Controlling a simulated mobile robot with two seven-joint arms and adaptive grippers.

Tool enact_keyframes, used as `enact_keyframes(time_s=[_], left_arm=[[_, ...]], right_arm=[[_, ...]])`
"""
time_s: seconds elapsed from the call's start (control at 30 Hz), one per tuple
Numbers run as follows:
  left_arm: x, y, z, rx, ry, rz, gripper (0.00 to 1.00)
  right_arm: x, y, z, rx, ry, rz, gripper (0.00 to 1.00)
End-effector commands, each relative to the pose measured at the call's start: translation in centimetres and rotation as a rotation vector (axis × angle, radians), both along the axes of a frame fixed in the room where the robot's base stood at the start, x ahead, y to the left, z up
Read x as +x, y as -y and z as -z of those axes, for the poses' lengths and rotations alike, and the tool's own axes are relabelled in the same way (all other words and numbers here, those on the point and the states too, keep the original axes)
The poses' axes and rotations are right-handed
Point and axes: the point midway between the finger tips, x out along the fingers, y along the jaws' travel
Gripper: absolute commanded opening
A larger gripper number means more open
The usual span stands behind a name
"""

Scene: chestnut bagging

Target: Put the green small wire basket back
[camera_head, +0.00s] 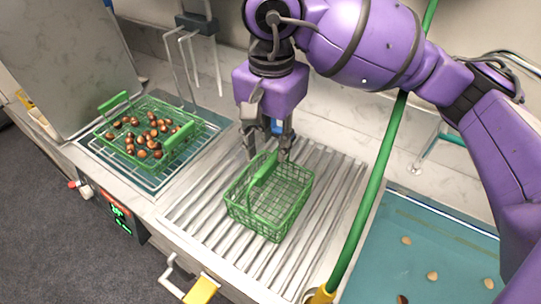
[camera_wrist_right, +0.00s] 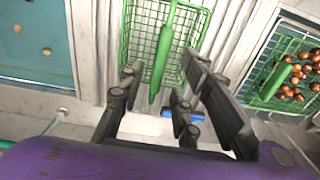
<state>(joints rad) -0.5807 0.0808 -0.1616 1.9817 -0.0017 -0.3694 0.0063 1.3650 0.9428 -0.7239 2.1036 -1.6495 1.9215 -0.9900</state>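The green small wire basket (camera_head: 283,205) stands empty on the ribbed metal surface (camera_head: 335,185) in the middle of the head view. Its solid green handle (camera_head: 265,168) runs across the top. My right gripper (camera_head: 268,152) points down at the basket's back edge, its two fingers apart. In the right wrist view the basket (camera_wrist_right: 195,25) lies ahead, and its handle (camera_wrist_right: 161,62) reaches between the open fingers of the gripper (camera_wrist_right: 160,72) with space on both sides. Whether the fingers touch the basket is unclear. My left gripper is out of view.
A green basket with several chestnuts (camera_head: 205,128) stands on a rack to the left. A metal hanger (camera_head: 195,22) rises behind it. A green pole (camera_head: 374,190) crosses the right. A blue-green tray (camera_head: 440,235) holds scattered chestnuts. A small blue object (camera_head: 276,127) is behind the gripper.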

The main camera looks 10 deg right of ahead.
Motion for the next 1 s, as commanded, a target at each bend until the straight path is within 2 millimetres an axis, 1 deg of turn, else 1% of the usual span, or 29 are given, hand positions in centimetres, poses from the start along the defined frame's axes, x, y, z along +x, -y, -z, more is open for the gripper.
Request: enact_keyframes(time_s=[0.03,0.2,0.3,0.4,0.57,1.0], left_arm=[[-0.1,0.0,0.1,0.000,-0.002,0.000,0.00],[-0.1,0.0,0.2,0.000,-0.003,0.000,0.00],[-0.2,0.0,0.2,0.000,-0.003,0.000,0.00],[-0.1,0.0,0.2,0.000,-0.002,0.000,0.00],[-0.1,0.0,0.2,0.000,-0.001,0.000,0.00],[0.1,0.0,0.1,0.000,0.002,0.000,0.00]], right_arm=[[0.1,0.0,-1.2,0.000,0.004,-0.001,0.32],[0.0,0.0,-4.4,0.001,0.002,-0.001,0.32],[-0.1,0.0,-5.7,-0.001,-0.001,0.000,0.32],[-0.1,0.0,-6.5,-0.001,-0.001,0.000,0.32],[-0.1,0.0,-6.8,-0.001,-0.002,0.000,0.32],[-0.1,0.0,-6.7,-0.001,-0.002,-0.001,0.32]])
